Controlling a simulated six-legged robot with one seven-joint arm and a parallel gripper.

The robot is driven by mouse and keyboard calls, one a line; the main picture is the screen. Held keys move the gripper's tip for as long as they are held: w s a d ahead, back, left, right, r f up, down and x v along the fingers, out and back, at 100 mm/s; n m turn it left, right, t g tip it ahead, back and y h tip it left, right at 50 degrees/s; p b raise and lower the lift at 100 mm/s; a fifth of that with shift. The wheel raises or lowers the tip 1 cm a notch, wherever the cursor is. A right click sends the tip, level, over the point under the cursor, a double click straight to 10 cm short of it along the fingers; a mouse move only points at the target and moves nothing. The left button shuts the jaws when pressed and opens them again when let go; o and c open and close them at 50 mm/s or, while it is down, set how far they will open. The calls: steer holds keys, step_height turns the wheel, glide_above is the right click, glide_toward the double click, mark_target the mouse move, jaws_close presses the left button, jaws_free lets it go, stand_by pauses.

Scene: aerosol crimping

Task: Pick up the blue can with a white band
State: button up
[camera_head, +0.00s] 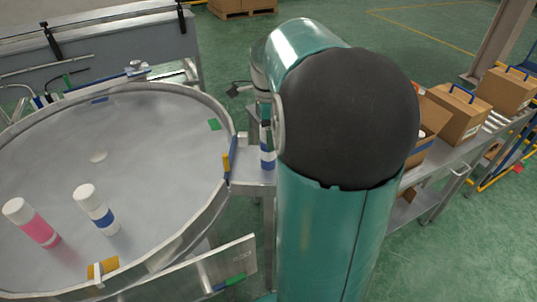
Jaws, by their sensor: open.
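A blue can with a white band (267,155) stands on a small metal ledge just right of the round table, close beside my arm in the picture. Its upper part is hard to make out. A white can with a blue band (104,219) and a white cap stands on the round metal table (150,150). A pink can (40,230) with a white cap stands to its left, near the front left. My teal and black arm fills the centre right. My gripper does not show; the arm hides part of the area behind it.
The round table has a raised metal rim with yellow and blue pieces on it. A conveyor (460,160) with cardboard boxes (460,115) stands at the right. A metal bench (100,45) with tools is at the back left. Most of the round table is clear.

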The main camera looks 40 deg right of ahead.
step_height(320, 180, down, 2)
steer(key=shift+f, duration=0.25)
steer(key=c, duration=1.4)
jaws_close()
steer(key=shift+r, duration=0.2)
